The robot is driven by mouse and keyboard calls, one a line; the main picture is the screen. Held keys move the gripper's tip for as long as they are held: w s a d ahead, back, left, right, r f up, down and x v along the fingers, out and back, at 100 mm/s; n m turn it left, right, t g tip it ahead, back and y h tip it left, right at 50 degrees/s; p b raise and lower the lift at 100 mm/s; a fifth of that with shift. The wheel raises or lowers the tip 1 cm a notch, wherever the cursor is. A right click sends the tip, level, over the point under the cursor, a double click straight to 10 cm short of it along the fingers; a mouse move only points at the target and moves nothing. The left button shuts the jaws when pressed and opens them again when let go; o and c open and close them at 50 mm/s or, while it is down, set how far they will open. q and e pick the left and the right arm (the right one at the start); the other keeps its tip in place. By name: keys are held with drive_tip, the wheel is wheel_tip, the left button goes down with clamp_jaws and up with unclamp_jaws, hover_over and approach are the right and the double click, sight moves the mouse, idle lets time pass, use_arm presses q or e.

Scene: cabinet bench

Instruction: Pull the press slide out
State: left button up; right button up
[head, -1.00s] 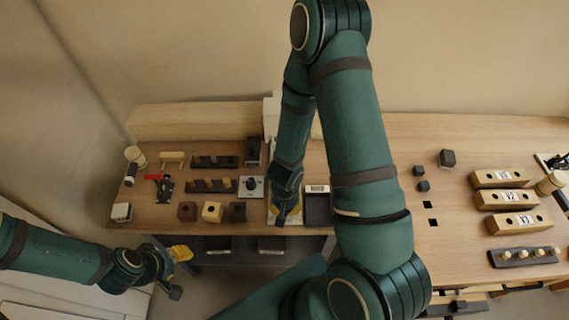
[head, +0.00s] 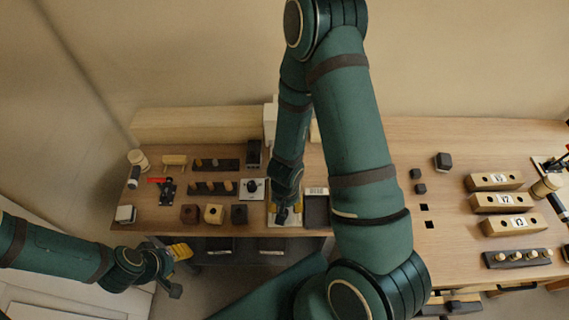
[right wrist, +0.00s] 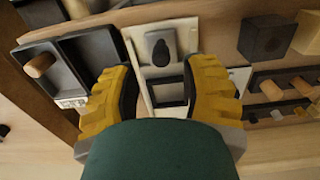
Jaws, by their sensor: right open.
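In the right wrist view, the press is a cream base (right wrist: 128,44) with a black rectangular frame (right wrist: 168,92) on it.
A dark two-part tray (right wrist: 82,45) stands beside the press; it also shows in the head view (head: 316,210). A white knob panel (head: 251,189), blocks (head: 213,213) and peg racks (head: 213,187) crowd the other side. Labelled wooden blocks (head: 497,202) stand far right.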

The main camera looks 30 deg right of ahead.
drive_tip(key=shift+r, duration=1.85)
